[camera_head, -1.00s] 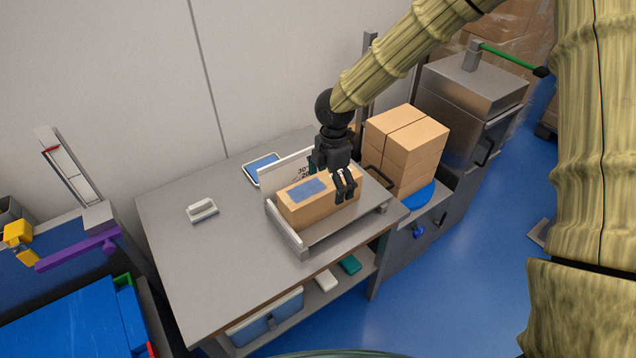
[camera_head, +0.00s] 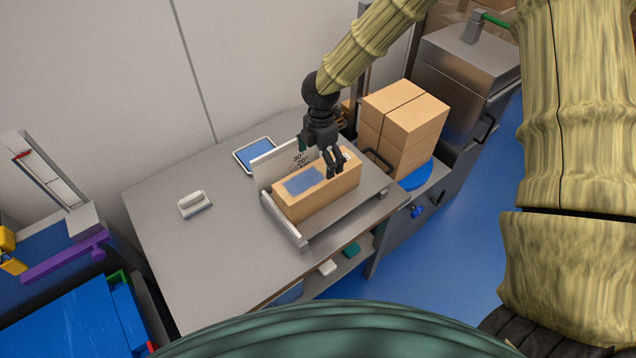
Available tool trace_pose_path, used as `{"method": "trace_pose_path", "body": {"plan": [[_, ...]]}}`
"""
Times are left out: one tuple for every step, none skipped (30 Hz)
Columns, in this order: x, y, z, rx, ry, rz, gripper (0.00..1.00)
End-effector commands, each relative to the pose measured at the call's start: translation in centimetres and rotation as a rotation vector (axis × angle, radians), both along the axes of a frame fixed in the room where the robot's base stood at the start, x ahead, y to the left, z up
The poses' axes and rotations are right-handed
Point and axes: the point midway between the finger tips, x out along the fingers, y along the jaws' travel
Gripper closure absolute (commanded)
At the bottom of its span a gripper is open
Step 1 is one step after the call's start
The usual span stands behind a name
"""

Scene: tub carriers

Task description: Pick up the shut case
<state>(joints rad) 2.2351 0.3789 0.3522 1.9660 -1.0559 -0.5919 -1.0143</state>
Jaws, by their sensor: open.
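The shut case is a long tan cardboard box (camera_head: 318,203) with a blue patch on its top. It lies in a grey tray-like frame (camera_head: 285,224) with raised sides, on a grey worktable. My gripper (camera_head: 335,175) is black and points down over the right part of the box's top. Its fingers hide a bit of the box there. The gripper holds nothing that I can see. I cannot tell whether the fingertips touch the box.
A tablet (camera_head: 254,155) and a white handled block (camera_head: 194,204) lie on the worktable (camera_head: 225,255). The table's left part is mostly clear.

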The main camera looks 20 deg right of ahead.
Motion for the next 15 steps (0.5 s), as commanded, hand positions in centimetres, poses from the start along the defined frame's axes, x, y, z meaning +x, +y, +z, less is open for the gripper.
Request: {"method": "trace_pose_path", "body": {"plan": [[0.0, 0.0, -0.1, 0.0, 0.0, 0.001, 0.0], [0.0, 0.0, -0.2, 0.0, 0.0, 0.001, 0.0], [0.0, 0.1, -0.3, 0.0, 0.0, 0.001, 0.0], [0.0, 0.1, -0.4, 0.0, 0.0, 0.001, 0.0], [0.0, 0.2, -0.5, 0.0, 0.0, 0.002, 0.0], [-0.1, 0.2, -0.7, 0.0, 0.001, 0.002, 0.0], [-0.1, 0.3, -0.9, -0.001, 0.002, 0.002, 0.0], [-0.2, 0.3, -1.1, -0.001, 0.002, 0.002, 0.0], [-0.3, 0.4, -1.4, -0.002, 0.002, 0.003, 0.0], [-0.3, 0.5, -1.7, -0.001, 0.003, 0.003, 0.0], [-0.4, 0.6, -2.0, -0.001, 0.003, 0.002, 0.0], [-0.4, 0.6, -2.3, -0.001, 0.002, 0.003, 0.0], [-0.5, 0.7, -2.6, -0.001, 0.002, 0.003, 0.0], [-0.6, 0.8, -2.9, -0.001, 0.003, 0.002, 0.0], [-0.6, 0.8, -3.3, -0.001, 0.002, 0.003, 0.0]]}}
